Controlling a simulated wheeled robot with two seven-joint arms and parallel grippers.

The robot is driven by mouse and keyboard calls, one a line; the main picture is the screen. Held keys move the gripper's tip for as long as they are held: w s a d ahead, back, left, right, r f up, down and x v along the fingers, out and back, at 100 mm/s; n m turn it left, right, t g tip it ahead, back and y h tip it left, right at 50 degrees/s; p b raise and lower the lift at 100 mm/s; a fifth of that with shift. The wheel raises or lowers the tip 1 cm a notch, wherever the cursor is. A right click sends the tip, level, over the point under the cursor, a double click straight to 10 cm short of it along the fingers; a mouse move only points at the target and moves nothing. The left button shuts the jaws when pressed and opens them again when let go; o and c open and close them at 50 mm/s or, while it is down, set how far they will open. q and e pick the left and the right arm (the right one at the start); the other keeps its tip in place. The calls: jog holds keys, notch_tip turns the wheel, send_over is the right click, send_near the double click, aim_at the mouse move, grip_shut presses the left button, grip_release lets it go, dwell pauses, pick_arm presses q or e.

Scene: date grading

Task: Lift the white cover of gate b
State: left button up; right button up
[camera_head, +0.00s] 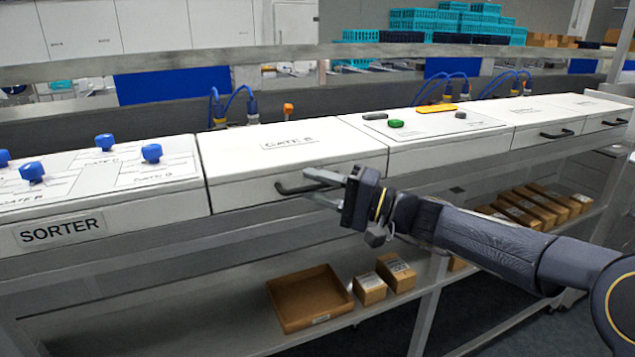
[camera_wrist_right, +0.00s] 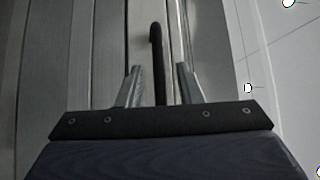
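The white cover of gate B (camera_head: 285,143) lies closed and flat on the long console, its lettering on top. A dark bar handle (camera_head: 285,188) runs along its front face. My right gripper (camera_head: 310,186) is at the right part of this handle, its arm coming in from the right. In the right wrist view, the two fingers of my right gripper (camera_wrist_right: 159,70) stand apart on either side of the dark handle (camera_wrist_right: 156,45), with a gap visible on both sides. The fingers hide part of the handle in the head view. My left gripper is not in view.
A panel with blue knobs (camera_head: 152,153) and a SORTER label (camera_head: 60,230) is left of the cover. A panel with a green button (camera_head: 396,124) is to its right, then more white covers (camera_head: 548,122) with handles. A cardboard tray (camera_head: 325,315) sits on the shelf below.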

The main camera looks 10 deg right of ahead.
aim_at(318, 154)
jog(key=shift+a, duration=0.1)
jog(key=shift+c, duration=0.2)
grip_shut()
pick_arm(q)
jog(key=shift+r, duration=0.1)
pick_arm(e)
jog(key=shift+r, duration=0.1)
